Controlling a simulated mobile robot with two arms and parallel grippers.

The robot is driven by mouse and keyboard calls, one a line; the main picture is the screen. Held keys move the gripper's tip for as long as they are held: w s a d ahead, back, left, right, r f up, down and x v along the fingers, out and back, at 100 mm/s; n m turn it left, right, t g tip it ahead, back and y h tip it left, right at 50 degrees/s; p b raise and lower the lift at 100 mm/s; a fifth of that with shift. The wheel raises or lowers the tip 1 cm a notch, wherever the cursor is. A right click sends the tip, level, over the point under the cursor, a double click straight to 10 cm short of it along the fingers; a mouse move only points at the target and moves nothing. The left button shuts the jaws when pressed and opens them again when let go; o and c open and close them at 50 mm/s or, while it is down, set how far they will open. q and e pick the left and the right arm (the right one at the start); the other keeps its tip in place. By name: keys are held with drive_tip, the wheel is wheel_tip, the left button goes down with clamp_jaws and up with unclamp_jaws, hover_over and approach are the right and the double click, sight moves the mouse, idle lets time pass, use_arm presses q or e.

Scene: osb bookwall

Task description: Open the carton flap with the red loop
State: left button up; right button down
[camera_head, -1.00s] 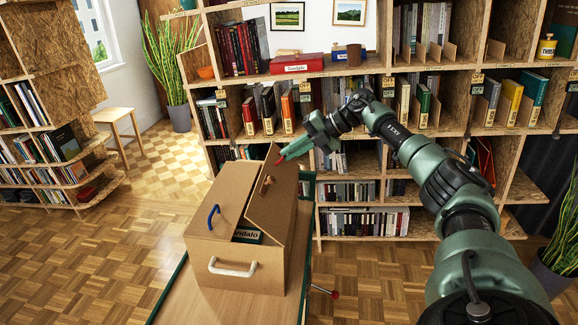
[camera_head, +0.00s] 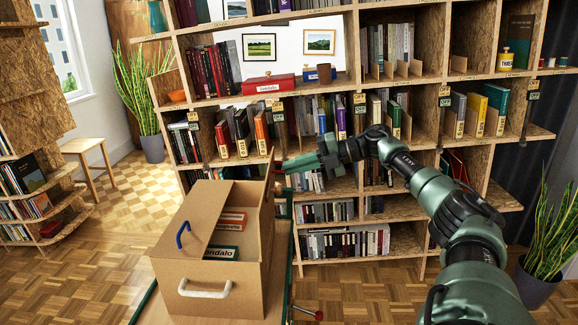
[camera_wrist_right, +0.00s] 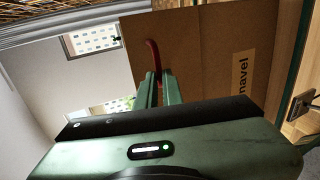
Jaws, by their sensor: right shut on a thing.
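The brown carton (camera_head: 205,272) stands on a table, with a white handle (camera_head: 204,289) on its front. Its right flap (camera_head: 267,192) is swung up, roughly upright, seen nearly edge-on in the head view. The left flap (camera_head: 190,215) with a blue loop (camera_head: 183,234) still covers the left side. Between them, a green-labelled item (camera_head: 221,252) and a red one (camera_head: 232,220) show inside. My right gripper (camera_head: 284,169) is at the raised flap's outer side. In the right wrist view the red loop (camera_wrist_right: 153,58) sits at the fingertips (camera_wrist_right: 160,82), against the flap's brown board.
A large bookshelf (camera_head: 330,186) stands close behind the carton and my right arm. A red-tipped rod (camera_head: 318,315) sticks out at the table's right side. Open parquet floor (camera_head: 115,225) lies to the left, with a wooden stool (camera_head: 88,150) farther back.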

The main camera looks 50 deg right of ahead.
drive_tip(key=shift+s+a+f, duration=0.1)
drive_tip(key=shift+f, duration=0.45)
drive_tip(key=shift+s+a+f, duration=0.1)
drive_tip(key=shift+f, duration=0.4)
drive_tip(key=c, duration=1.9)
unclamp_jaws()
drive_tip(key=o, duration=0.4)
drive_tip(key=shift+w+a, duration=0.1)
drive_tip(key=shift+w, duration=0.05)
drive_tip(key=shift+c, duration=0.2)
drive_tip(key=shift+w+a+g, duration=0.1)
drive_tip(key=shift+w+g, duration=0.1)
drive_tip(key=shift+g, duration=0.1)
drive_tip(key=b+v, duration=0.1)
drive_tip(key=v, duration=0.7)
drive_tip(key=shift+r, duration=0.15)
